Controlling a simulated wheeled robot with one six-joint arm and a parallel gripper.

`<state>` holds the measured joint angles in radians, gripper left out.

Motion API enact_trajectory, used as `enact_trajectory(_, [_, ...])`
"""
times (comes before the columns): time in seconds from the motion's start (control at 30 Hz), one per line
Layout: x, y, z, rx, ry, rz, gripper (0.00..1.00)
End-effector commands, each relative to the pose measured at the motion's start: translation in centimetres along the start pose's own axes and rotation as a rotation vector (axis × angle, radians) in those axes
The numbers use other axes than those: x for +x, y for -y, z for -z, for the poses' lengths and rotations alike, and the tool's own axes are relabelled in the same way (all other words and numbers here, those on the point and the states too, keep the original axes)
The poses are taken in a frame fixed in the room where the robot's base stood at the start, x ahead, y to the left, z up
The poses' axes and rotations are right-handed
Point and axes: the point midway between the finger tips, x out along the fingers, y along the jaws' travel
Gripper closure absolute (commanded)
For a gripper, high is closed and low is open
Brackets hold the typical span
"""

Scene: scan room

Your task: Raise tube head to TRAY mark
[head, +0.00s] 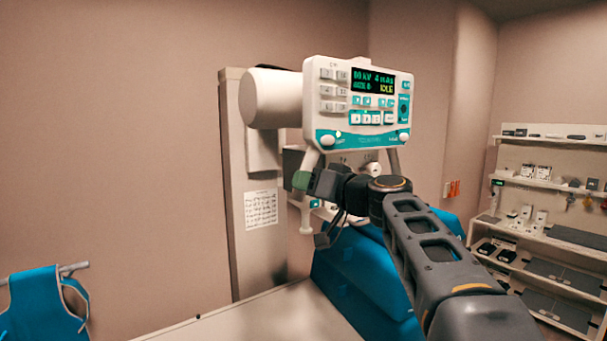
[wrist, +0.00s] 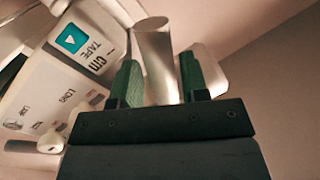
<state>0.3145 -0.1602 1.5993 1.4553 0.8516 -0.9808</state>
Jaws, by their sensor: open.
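The tube head (head: 350,105) is a white and teal unit with a control panel, carried by a white horizontal cylinder on the column (head: 238,215). Its small display reads IDLE. Pale handle bars hang below it. My gripper (head: 301,181) is under the tube head at its left side, with green finger pads. In the wrist view my gripper (wrist: 160,82) is open, with a pale metal bar (wrist: 155,45) between its fingers; whether they touch it is unclear. A printed sheet (head: 261,208) is on the column, too small to read. I cannot make out a TRAY mark.
A blue-covered thing (head: 350,285) stands behind my arm. A pale tabletop (head: 265,320) lies in front. Shelves (head: 545,185) with small items are at the right, and a blue apron (head: 40,305) hangs at the left.

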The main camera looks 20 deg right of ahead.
Motion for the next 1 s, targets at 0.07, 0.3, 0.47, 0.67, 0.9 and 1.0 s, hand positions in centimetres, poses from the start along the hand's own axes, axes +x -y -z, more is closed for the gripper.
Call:
enact_trajectory(0.07, [0.9, 0.1, 0.1, 0.002, 0.001, 0.002, 0.59])
enact_trajectory(0.3, [1.9, 0.0, 0.0, 0.000, 0.001, 0.000, 0.59])
enact_trajectory(0.47, [1.9, 0.0, -0.1, 0.000, 0.000, -0.001, 0.59])
enact_trajectory(0.67, [1.9, 0.0, -0.1, 0.000, 0.000, -0.001, 0.68])
enact_trajectory(0.9, [1.9, 0.0, 0.0, 0.000, 0.000, -0.001, 0.91])
enact_trajectory(1.0, [1.9, 0.0, 0.0, 0.000, 0.000, -0.001, 1.00])
